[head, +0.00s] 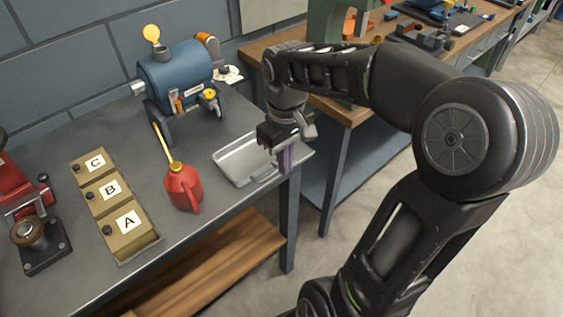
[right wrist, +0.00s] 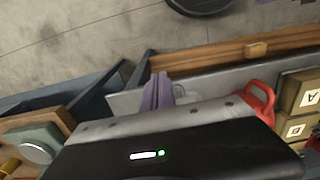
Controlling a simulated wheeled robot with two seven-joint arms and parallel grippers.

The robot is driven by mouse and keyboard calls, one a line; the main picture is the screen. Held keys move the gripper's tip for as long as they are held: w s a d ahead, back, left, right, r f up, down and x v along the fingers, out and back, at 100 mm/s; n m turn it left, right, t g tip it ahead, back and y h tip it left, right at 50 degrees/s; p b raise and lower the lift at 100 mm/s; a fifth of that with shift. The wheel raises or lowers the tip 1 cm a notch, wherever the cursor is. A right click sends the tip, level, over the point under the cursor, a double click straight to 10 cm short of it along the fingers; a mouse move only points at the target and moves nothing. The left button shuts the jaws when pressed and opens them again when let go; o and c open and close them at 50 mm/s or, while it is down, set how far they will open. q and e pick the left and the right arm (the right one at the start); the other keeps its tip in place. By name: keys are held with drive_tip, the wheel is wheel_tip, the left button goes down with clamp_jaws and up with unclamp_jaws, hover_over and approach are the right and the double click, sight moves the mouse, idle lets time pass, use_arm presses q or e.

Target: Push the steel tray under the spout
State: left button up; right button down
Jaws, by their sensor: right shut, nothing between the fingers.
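The steel tray (head: 233,165) is a shallow, light-grey rectangle with a handle, lying on the grey bench near its right end. A blue drum-shaped casing (head: 170,78) on legs stands behind and left of it, with brass-coloured fittings and a yellow knob (head: 210,93) on its front. I cannot tell for certain which fitting is the spout. The tray is apart from the casing, nearer the bench front. My right gripper (head: 285,160) is shut and empty, its purple fingers pointing down at the tray's right side. Its fingers also show in the right wrist view (right wrist: 158,95). Contact with the tray is unclear. My left gripper is not in view.
A red oil can (head: 183,188) with a long yellow nozzle stands left of the tray. Boxes A (head: 129,225), B (head: 110,189) and C (head: 93,164) stand farther left. A red machine (head: 25,195) is at the left edge. A wooden bench (head: 345,113) stands behind right.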

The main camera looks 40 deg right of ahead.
drive_tip(key=w+f, duration=0.1)
drive_tip(key=f, duration=0.1)
drive_tip(key=w+f+p, duration=0.1)
drive_tip(key=f, duration=0.2)
drive_tip(key=w+f, duration=0.1)
drive_tip(key=f, duration=0.2)
drive_tip(key=shift+f, duration=0.2)
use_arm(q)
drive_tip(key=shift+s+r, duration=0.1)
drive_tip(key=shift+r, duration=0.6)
use_arm(e)
drive_tip(key=shift+w, duration=0.5)
